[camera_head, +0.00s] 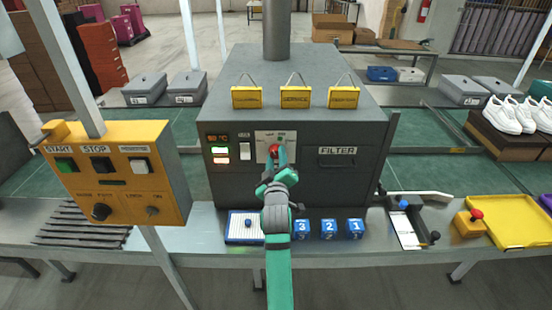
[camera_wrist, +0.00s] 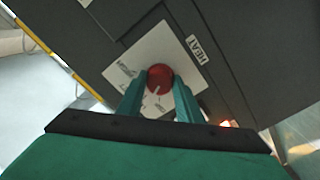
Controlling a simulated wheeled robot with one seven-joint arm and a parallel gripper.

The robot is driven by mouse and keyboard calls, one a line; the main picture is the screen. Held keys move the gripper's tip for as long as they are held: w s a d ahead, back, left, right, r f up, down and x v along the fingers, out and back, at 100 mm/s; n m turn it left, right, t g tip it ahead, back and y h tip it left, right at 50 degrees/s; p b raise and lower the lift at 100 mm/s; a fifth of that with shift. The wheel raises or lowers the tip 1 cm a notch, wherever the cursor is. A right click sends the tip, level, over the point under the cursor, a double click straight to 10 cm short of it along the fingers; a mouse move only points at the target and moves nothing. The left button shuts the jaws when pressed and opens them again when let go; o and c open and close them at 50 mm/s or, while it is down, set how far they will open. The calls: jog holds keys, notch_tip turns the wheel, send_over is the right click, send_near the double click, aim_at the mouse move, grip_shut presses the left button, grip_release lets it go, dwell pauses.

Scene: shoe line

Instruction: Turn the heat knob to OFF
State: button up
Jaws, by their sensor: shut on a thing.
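The heat knob is a round red knob (camera_wrist: 159,78) with a pale pointer line, set on a white dial plate (camera_wrist: 128,75) on the dark machine's front. A HEAT label (camera_wrist: 196,49) sits beside the plate in the wrist view. My gripper (camera_wrist: 160,88) is shut on the knob, one green finger on each side. In the head view the knob (camera_head: 274,150) shows small at the tip of my arm, partly hidden by my gripper (camera_head: 276,158). The dial's lettering is too small to read surely, so I cannot tell the exact setting.
A lit display and indicators (camera_head: 219,146) and a white switch (camera_head: 244,150) sit left of the plate. A FILTER panel (camera_head: 337,156) is to the right. Blue numbered blocks (camera_head: 328,229) and a white tray (camera_head: 240,237) stand below. A yellow START/STOP box (camera_head: 118,185) is at left.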

jog(key=n, duration=0.7)
jog(key=shift+d, duration=0.1)
dwell(0.5)
jog(key=o, duration=1)
jog(key=shift+o, duration=0.2)
jog(key=s, duration=1)
jog(key=shift+s, duration=0.4)
